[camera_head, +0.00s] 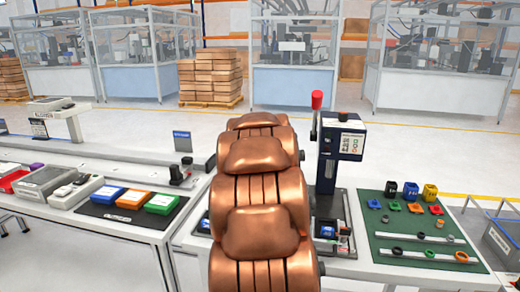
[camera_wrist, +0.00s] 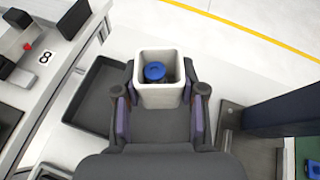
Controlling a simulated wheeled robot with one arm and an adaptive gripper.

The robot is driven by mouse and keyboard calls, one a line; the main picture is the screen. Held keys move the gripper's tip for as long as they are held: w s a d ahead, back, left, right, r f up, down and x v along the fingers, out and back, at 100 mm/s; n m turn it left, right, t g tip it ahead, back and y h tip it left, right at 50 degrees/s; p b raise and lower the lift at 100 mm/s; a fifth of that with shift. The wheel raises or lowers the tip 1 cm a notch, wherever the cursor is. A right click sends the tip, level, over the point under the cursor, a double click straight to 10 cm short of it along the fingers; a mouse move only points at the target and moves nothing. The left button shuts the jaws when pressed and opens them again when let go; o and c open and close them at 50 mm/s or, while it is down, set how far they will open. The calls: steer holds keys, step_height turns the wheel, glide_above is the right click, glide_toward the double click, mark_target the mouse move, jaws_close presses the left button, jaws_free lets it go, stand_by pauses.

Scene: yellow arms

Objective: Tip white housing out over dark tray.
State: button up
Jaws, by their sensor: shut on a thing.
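The white housing (camera_wrist: 158,97) is a square open box in the wrist view, with its opening facing the camera. A blue round part (camera_wrist: 155,72) with something dark around it sits inside. My gripper (camera_wrist: 160,91) is shut on the housing, one finger on its left side and one on its right. The dark tray (camera_wrist: 84,92) lies below and to the left; its right part is hidden behind my gripper. The housing appears above the tray's right side, but its height cannot be told. In the head view my copper arm hides the gripper and housing.
A press with a red knob (camera_head: 317,99) stands right of my arm. A green mat (camera_head: 385,240) with several small parts lies farther right. At left, a black mat (camera_head: 97,211) bears blue, orange and green boxes. Dark fixtures (camera_wrist: 240,115) stand right of the gripper.

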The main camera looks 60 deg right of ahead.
steer(key=shift+s+f+n+g+p, duration=0.15)
steer(key=shift+n+g+p, duration=0.4)
steer(key=shift+p, duration=0.4)
steer(key=shift+s+f+n+g+p, duration=0.15)
steer(key=shift+n+g+p, duration=0.15)
steer(key=shift+p, duration=0.3)
steer(key=shift+d+f+g+p, duration=0.1)
steer(key=shift+g+p, duration=0.15)
steer(key=shift+p, duration=0.15)
steer(key=shift+s+f+n+g+h+p, duration=0.25)
steer(key=shift+f+n+g+p, duration=0.35)
steer(key=shift+p, duration=0.6)
steer(key=shift+s+f+n+g+p, duration=0.15)
steer(key=shift+n+g+p, duration=0.45)
steer(key=shift+p, duration=0.45)
steer(key=f+n+g+p, duration=0.1)
steer(key=p, duration=0.1)
steer(key=f+n+g+h+p, duration=0.1)
steer(key=n+g+p, duration=0.1)
steer(key=f+n+g+h+p, duration=0.1)
steer(key=p, duration=0.2)
steer(key=shift+s+d+f+n+h, duration=0.2)
steer(key=shift+s+f+n+h, duration=0.05)
steer(key=shift+s+f, duration=0.1)
steer(key=shift+w+f+n+g+h+p, duration=0.1)
steer(key=shift+f+n+g+h+p, duration=0.35)
steer(key=shift+p, duration=1.7)
steer(key=shift+w+f+n+g+h+p, duration=0.15)
steer(key=shift+n+g+p, duration=0.5)
steer(key=shift+p, duration=1.45)
